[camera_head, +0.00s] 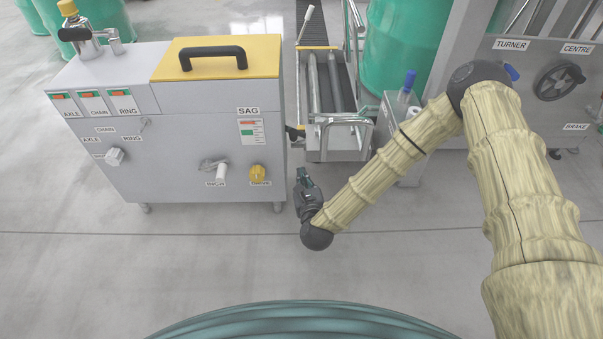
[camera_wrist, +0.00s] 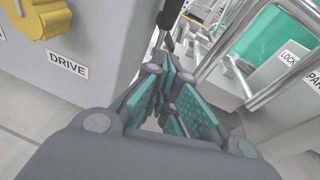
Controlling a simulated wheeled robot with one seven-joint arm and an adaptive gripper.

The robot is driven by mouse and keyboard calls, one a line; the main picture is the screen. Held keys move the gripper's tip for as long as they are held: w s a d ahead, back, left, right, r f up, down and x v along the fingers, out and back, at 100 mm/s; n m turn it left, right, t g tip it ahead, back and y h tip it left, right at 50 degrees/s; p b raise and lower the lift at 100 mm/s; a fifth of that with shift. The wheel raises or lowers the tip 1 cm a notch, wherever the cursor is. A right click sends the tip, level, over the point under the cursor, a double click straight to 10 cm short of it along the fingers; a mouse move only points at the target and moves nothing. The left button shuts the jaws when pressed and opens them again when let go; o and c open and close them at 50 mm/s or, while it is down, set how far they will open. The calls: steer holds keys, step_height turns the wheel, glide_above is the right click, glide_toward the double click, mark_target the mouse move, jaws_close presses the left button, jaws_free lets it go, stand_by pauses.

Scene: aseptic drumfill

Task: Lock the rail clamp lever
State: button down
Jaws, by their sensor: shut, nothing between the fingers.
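A dark lever-like handle (camera_head: 296,133) juts out at the right side of the grey cabinet, beside the roller trolley. In the wrist view a black handle on a thin metal rod (camera_wrist: 169,18) stands just beyond my fingertips; it is probably the same part. I cannot tell for sure that it is the rail clamp lever. My gripper (camera_head: 303,178) is in front of the cabinet's right edge, nearer to me than the handle. In the wrist view its teal-padded fingers (camera_wrist: 172,92) are shut and empty, pointing toward the handle. Whether they touch it is unclear.
The grey cabinet (camera_head: 190,150) with a yellow DRIVE knob (camera_head: 258,173) stands close on the left. Floor in front is clear.

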steer(key=r+b+x, duration=0.2)
steer(key=b+x, duration=0.3)
steer(key=x, duration=0.6)
steer(key=shift+w+a+r, duration=0.2)
steer(key=shift+a+r, duration=0.05)
steer(key=shift+r, duration=0.15)
steer(key=shift+r, duration=0.1)
